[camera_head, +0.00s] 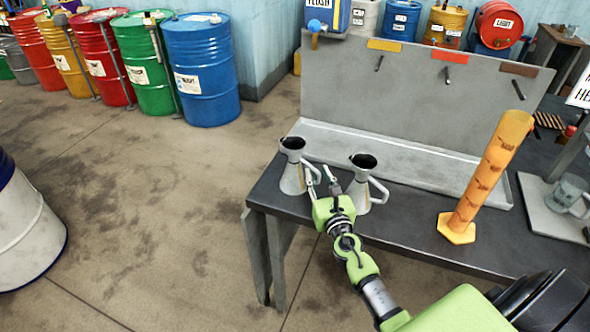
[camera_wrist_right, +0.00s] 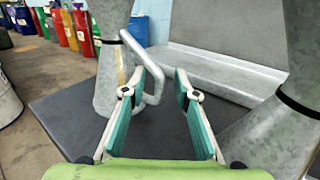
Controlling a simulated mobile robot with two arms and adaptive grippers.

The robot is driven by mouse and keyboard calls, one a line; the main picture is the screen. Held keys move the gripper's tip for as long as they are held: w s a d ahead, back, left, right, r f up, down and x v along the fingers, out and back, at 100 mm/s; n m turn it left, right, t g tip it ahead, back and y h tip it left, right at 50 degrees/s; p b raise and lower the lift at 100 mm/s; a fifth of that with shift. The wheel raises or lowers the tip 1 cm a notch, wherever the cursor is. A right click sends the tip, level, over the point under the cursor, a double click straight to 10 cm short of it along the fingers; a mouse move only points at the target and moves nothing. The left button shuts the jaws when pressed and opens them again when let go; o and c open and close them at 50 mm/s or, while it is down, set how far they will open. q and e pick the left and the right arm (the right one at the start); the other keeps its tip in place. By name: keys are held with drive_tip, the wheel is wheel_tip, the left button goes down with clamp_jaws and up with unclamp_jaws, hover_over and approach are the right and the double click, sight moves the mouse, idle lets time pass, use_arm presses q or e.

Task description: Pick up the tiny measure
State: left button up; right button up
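Two grey metal measures with handles stand upright near the left end of the dark bench: a left measure (camera_head: 293,170) and a right measure (camera_head: 360,186). A small grey mug-like vessel (camera_head: 564,196) stands farther right; I cannot tell by label which is the tiny measure. My right gripper (camera_head: 322,177) is open and empty between the left and right measures. In the right wrist view its fingers (camera_wrist_right: 162,78) point toward the handle (camera_wrist_right: 158,88) of the left measure (camera_wrist_right: 112,75). The handle shows close by the left fingertip; contact is unclear. My left gripper is not in view.
The right measure (camera_wrist_right: 270,125) stands close beside my right gripper. An orange hexagonal-based column (camera_head: 487,170) stands on the bench, right of the measures. A grey back panel (camera_head: 400,95) rises behind. Drums (camera_head: 203,75) line the floor at the back left.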

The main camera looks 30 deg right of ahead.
drive_tip(key=shift+s, duration=0.1)
drive_tip(key=shift+c, duration=0.4)
clamp_jaws()
drive_tip(key=shift+r, duration=0.15)
